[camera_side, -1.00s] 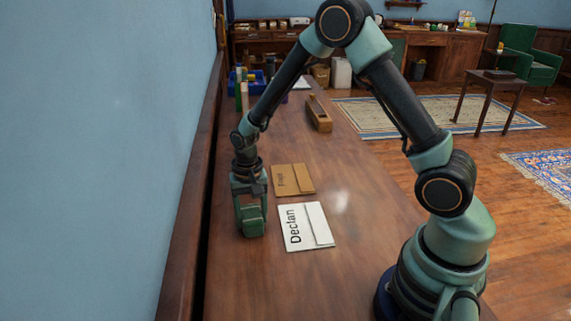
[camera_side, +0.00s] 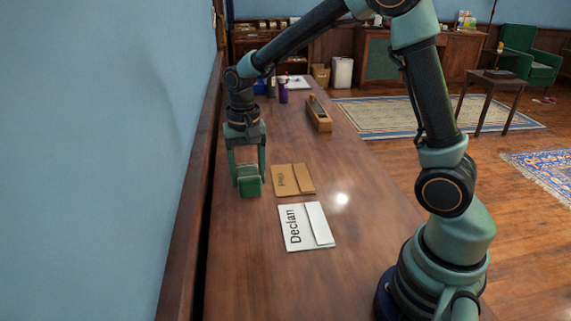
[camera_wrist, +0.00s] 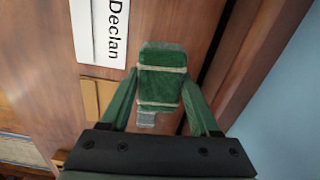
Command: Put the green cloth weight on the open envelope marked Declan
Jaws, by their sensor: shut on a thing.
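The green cloth weight (camera_side: 250,181) is between the fingers of my gripper (camera_side: 248,178), which is shut on it. In the wrist view the weight (camera_wrist: 162,78) has pale bands around it and sits between both fingers of the gripper (camera_wrist: 162,95). It appears held above the bench, to the left of the brown envelope. The white envelope marked Declan (camera_side: 305,227) lies flat on the bench, nearer the side camera and right of the weight. It also shows at the top of the wrist view (camera_wrist: 97,32). Nothing lies on it.
A brown envelope (camera_side: 293,179) lies just beyond the white one. A wooden block-like tool (camera_side: 318,114) and a purple bottle (camera_side: 283,93) stand farther back on the bench (camera_side: 240,260). The blue wall (camera_side: 110,160) runs close along the left side.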

